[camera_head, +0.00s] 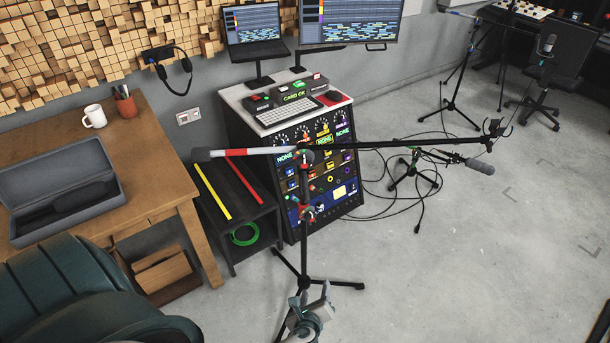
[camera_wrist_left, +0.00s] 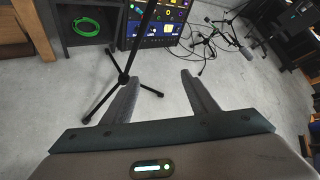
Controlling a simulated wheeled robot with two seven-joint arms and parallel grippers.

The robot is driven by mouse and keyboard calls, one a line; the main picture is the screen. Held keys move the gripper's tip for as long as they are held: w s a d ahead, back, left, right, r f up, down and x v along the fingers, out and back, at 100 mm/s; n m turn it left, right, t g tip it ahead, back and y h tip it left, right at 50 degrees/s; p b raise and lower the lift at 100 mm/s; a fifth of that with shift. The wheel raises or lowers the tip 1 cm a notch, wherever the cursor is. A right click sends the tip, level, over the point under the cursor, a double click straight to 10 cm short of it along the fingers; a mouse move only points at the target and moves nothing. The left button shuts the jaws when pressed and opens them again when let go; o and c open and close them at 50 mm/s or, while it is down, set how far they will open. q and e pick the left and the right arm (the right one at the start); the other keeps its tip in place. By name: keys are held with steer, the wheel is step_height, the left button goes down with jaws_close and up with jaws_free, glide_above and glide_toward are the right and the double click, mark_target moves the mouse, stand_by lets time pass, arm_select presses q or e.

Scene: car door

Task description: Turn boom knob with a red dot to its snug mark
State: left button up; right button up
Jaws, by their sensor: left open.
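A black microphone stand (camera_head: 304,240) rises from a tripod base in the middle of the head view. Its long boom (camera_head: 400,143) runs nearly level to the right, with a white and red section on the left end. A dark knob or clamp (camera_head: 307,157) sits where the boom meets the pole; its red dot and snug mark are too small to tell. A red-marked collar (camera_head: 306,212) is lower on the pole. My left gripper (camera_head: 309,296) is open and empty, low in front of the stand. In the left wrist view its fingers (camera_wrist_left: 160,77) are spread, with the stand's pole (camera_wrist_left: 142,40) beyond them.
A rack cabinet (camera_head: 322,180) with coloured panels stands behind the pole. A low black shelf (camera_head: 236,205) and a wooden desk (camera_head: 150,165) are left. A green armchair (camera_head: 90,300) fills the lower left. Cables and another stand (camera_head: 413,172) lie right; the floor (camera_head: 480,270) at lower right is clear.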

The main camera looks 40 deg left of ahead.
arm_select(q)
steer(key=w+a+r+m+t+y+p, duration=0.1)
steer(key=w+a+r+m+y+p, duration=0.1)
steer(key=r, duration=0.7)
steer(key=w+a+r+m+t+y+p, duration=0.1)
steer(key=w+a+r+m+y+p, duration=0.1)
steer(key=r, duration=0.8)
steer(key=w+a+r+m+t+y+p, duration=0.1)
steer(key=w+a+r+m+y, duration=0.1)
steer(key=r, duration=0.7)
steer(key=shift+r+m+y+p, duration=0.2)
steer(key=shift+m+y+p, duration=0.2)
steer(key=shift+m, duration=0.5)
arm_select(e)
steer(key=s+d+r+g, duration=0.2)
steer(key=s+r, duration=0.3)
steer(key=s, duration=0.3)
steer(key=shift+s+d+r+h, duration=0.15)
steer(key=shift+s+d+h, duration=0.2)
steer(key=shift+d, duration=0.35)
arm_select(q)
steer(key=shift+t, duration=0.3)
arm_select(e)
steer(key=shift+w+a, duration=0.1)
steer(key=shift+w, duration=0.05)
